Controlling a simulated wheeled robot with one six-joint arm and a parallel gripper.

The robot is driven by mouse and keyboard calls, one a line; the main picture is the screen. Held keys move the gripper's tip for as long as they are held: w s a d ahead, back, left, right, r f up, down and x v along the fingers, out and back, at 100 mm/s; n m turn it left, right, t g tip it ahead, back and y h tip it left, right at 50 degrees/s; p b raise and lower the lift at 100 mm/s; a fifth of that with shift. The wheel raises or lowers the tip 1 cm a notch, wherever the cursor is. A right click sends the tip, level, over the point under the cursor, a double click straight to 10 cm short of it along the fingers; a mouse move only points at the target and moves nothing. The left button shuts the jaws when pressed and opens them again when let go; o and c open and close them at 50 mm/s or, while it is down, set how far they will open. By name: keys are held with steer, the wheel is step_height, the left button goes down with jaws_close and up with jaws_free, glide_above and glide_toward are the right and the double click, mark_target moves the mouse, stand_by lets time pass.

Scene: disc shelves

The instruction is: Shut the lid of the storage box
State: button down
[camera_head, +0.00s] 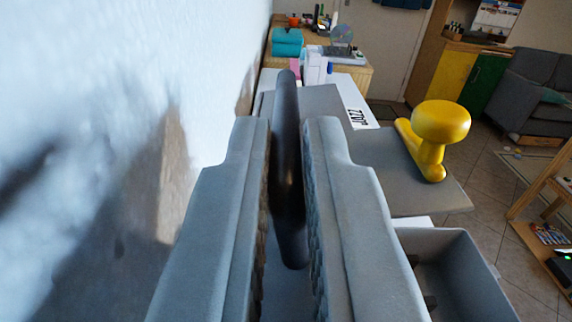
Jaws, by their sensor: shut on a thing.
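My gripper (287,128) reaches forward in the middle of the view, with one grey finger on each side of a dark rounded bar (288,185). It is shut on this bar, which looks like a handle; the fingers hide where it is fixed. An open grey box (482,262) is at the lower right, beside my right finger, and its inside shows. It may be the storage box. Which surface is its lid I cannot tell; a flat grey panel (312,100) lies behind the bar.
A pale wall (120,70) runs close along the left. Farther back are a cluttered wooden desk (350,75) and a sofa (535,85). Open tiled floor lies right.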

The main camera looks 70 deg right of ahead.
mark_target(454, 123)
steer(key=shift+m, duration=0.3)
steer(key=s, duration=0.1)
steer(key=s+d, duration=0.1)
steer(key=s, duration=0.1)
steer(key=s+r, duration=0.1)
steer(key=s, duration=0.1)
steer(key=shift+d, duration=0.4)
steer(key=s+d+m, duration=0.2)
steer(key=s+m, duration=0.2)
steer(key=s, duration=0.2)
steer(key=shift+s+d+f, duration=0.15)
steer(key=shift+s+f, duration=0.1)
steer(key=shift+s, duration=0.15)
steer(key=c, duration=1.5)
jaws_free()
steer(key=v, duration=1.7)
steer(key=shift+s, duration=0.15)
